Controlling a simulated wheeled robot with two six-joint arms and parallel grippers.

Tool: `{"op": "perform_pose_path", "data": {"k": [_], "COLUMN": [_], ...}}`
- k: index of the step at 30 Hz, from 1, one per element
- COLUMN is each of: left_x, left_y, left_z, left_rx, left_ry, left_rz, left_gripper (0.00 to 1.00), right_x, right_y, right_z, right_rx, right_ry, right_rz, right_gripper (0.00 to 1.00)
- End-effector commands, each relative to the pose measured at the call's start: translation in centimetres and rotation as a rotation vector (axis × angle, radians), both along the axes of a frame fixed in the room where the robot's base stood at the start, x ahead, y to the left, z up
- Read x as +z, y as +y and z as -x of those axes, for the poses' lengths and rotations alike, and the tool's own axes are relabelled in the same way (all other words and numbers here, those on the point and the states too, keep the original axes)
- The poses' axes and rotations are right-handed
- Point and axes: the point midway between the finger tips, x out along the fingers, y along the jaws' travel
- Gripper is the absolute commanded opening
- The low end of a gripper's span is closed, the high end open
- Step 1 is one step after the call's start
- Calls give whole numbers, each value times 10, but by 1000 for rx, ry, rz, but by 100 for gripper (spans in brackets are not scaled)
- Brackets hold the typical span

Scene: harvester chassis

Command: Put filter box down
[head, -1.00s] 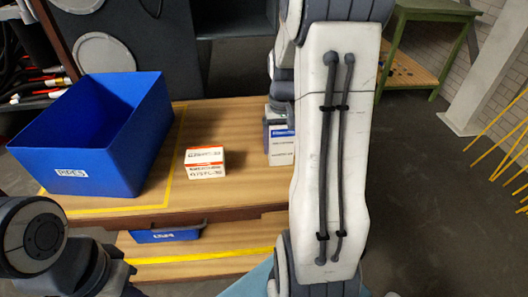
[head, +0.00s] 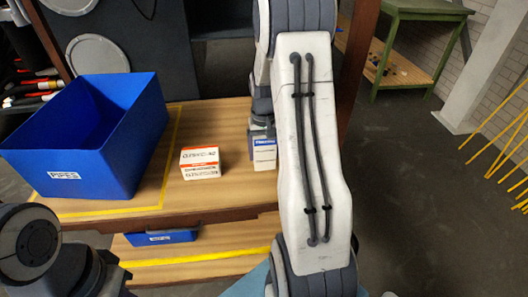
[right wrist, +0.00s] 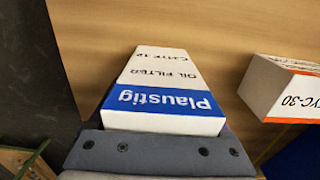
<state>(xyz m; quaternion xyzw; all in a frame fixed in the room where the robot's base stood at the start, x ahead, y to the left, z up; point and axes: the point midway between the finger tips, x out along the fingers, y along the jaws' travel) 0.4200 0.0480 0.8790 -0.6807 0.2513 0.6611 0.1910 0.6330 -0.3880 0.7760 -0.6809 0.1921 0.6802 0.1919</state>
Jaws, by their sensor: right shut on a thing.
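The filter box (head: 264,155) is white with a blue band, at the right end of the wooden shelf top. In the right wrist view the filter box (right wrist: 165,78) reads "Plaustig" and "OIL FILTER". My right gripper (head: 262,131) is shut on it from above; its dark finger (right wrist: 160,153) lies along the blue end. The box is at or just above the wood; I cannot tell whether it touches. My left arm shows at the lower left of the head view, but its gripper fingers do not.
A white and orange box (head: 200,163) stands left of the filter box, with bare wood between; it also shows in the right wrist view (right wrist: 285,90). A blue bin labelled PIPES (head: 65,178) stands further left. A lower shelf holds another blue bin (head: 160,237).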

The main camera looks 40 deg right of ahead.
Motion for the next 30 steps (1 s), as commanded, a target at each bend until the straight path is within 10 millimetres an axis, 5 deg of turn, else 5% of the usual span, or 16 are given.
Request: {"op": "perform_pose_path", "data": {"k": [4,5,6,17,30], "left_x": [-1,-1,-1,2,17], "left_y": [0,0,0,0,0], "left_z": [0,0,0,0,0], "left_rx": [0,0,0,0,0], "left_ry": [0,0,0,0,0], "left_rz": [0,0,0,0,0], "left_gripper": [0,0,0,0,0], "right_x": [-3,-3,-3,8,96], "right_y": [0,0,0,0,0], "right_z": [0,0,0,0,-1], "right_rx": [0,0,0,0,0], "right_ry": [-1,0,0,-2,-3], "right_rz": [1,0,0,1,2], "right_gripper": [0,93,100,100,100]}}
